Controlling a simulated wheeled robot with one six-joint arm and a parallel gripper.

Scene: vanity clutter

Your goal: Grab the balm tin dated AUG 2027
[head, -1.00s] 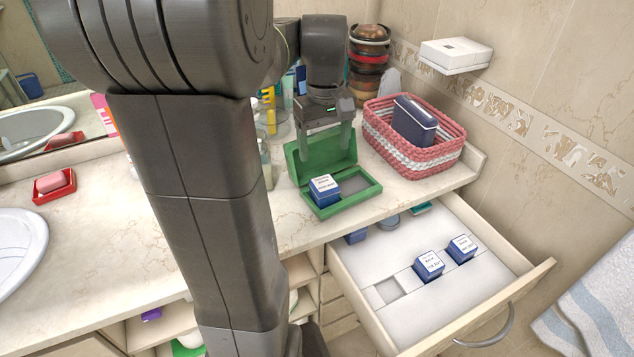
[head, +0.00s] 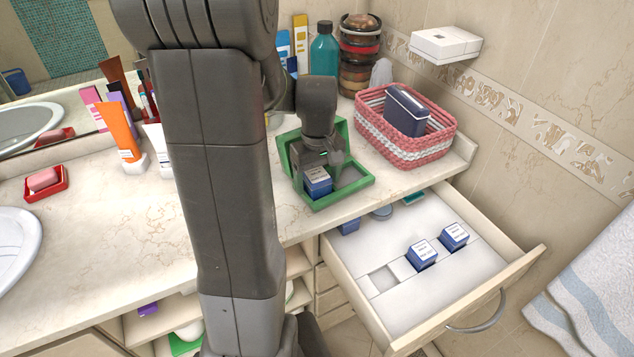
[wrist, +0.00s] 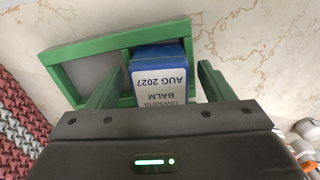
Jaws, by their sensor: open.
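The balm tin (head: 318,182) is a small blue box with a white label, standing in the left part of the open green box (head: 352,190) on the counter. In the wrist view the label on the tin (wrist: 160,82) reads "BALM" and "AUG 2027", upside down. My gripper (head: 318,172) is over the green box. In the wrist view its two fingers (wrist: 158,85) stand open on either side of the tin, with gaps visible. The gripper body hides the tin's near part.
Two similar blue tins (head: 422,255) (head: 453,237) sit in the open drawer (head: 400,300), beside an empty slot. A pink-and-white basket (head: 405,140) holding a dark blue case stands right of the green box. Bottles and stacked round items stand behind.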

